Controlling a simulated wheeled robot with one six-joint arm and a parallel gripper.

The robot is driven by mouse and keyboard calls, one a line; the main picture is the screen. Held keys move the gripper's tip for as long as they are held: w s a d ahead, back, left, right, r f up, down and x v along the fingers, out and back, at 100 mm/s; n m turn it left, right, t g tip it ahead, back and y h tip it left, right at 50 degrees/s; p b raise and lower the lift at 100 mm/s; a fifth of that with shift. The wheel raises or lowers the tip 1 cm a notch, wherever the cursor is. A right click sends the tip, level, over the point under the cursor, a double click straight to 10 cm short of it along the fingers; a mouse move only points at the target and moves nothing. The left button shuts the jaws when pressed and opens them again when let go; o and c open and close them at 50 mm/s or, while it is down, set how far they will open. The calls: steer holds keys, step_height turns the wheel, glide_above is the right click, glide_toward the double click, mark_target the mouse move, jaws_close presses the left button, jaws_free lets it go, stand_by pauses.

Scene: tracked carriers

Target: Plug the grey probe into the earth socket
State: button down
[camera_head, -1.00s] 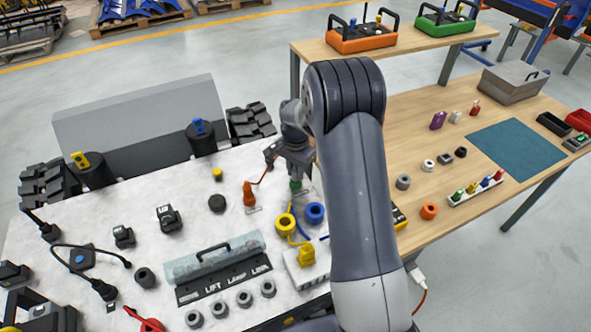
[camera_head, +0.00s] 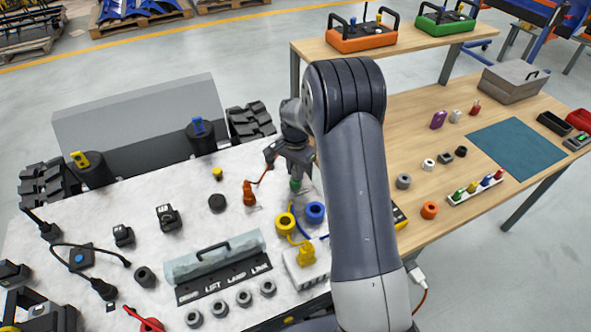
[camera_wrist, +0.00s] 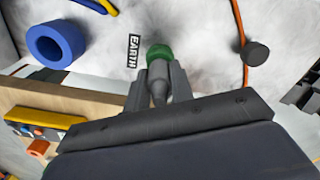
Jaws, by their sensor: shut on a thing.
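My gripper (camera_head: 294,172) is over the right part of the white table top, pointing down. In the wrist view its two fingers (camera_wrist: 159,82) are closed on the grey probe (camera_wrist: 158,92). The green earth socket (camera_wrist: 158,52) is right at the probe's far end, beside a label reading EARTH (camera_wrist: 133,51). The socket also shows below my gripper in the head view (camera_head: 295,184). The probe's end meets the green collar in the picture; I cannot tell how deep it sits. The probe is hidden by my gripper in the head view.
A blue ring (camera_head: 315,212) and a yellow ring (camera_head: 285,223) are close in front of the socket. An orange plug-like piece (camera_head: 249,193) with an orange cable stands to the left. A dark round knob (camera_head: 217,202) is further left. The wooden table (camera_head: 440,215) is at right.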

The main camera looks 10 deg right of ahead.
steer(key=shift+f+b, duration=0.3)
stand_by(0.4)
steer(key=c, duration=1.1)
jaws_free()
steer(key=shift+c, duration=0.2)
step_height(320, 180, up, 11)
steer(key=shift+f+b, duration=0.1)
steer(key=shift+b, duration=0.3)
steer(key=shift+f, duration=0.1)
step_height(320, 180, down, 11)
steer(key=shift+r+p, duration=0.1)
steer(key=shift+p, duration=0.4)
steer(key=shift+r, duration=0.4)
